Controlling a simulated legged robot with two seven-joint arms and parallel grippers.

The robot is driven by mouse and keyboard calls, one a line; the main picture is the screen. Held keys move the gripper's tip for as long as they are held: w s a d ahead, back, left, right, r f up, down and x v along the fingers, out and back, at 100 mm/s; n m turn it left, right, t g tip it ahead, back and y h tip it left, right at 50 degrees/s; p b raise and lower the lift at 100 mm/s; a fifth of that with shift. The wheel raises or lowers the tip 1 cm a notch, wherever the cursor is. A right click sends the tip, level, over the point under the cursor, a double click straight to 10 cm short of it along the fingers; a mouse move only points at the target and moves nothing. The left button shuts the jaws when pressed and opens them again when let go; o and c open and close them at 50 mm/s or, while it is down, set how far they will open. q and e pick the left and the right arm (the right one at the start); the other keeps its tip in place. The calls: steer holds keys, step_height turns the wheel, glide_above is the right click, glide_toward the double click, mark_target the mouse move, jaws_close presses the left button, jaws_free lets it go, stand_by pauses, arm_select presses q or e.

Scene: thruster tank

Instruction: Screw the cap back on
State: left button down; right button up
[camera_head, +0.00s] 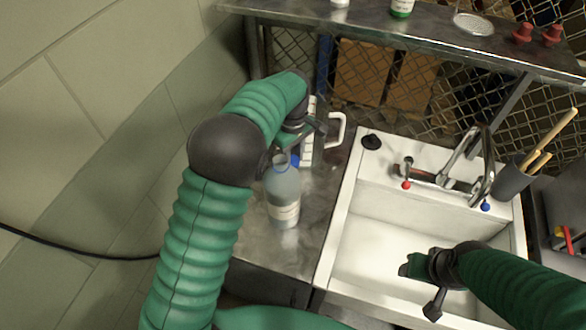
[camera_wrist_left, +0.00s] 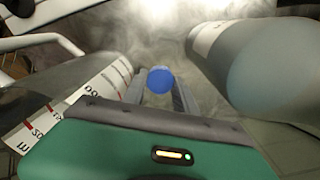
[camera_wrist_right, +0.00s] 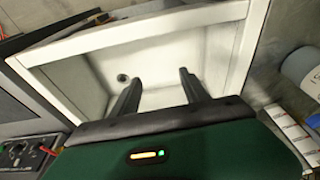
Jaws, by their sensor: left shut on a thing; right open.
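A blue cap (camera_wrist_left: 160,80) is held between the fingers of my left gripper (camera_wrist_left: 161,88). In the head view the cap (camera_head: 295,160) shows just right of the bottle's neck. The clear bottle (camera_head: 284,190) with a pale label stands upright on the metal counter, its neck open with a blue ring. In the left wrist view the bottle (camera_wrist_left: 262,70) lies to the right of the fingers, apart from the cap. My right gripper (camera_wrist_right: 158,88) is open and empty above the sink; in the head view its fingers are hard to make out.
A white-handled measuring jug (camera_head: 311,140) stands close behind the bottle; it also shows in the left wrist view (camera_wrist_left: 85,90). A white sink (camera_head: 338,240) with a tap (camera_head: 440,175) is to the right. A shelf (camera_head: 430,30) runs above. A dark cup of sticks (camera_head: 512,182) stands at right.

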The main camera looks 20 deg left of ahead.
mark_target(293, 160)
arm_select(q)
step_height(293, 160, up, 7)
stand_by(0.4)
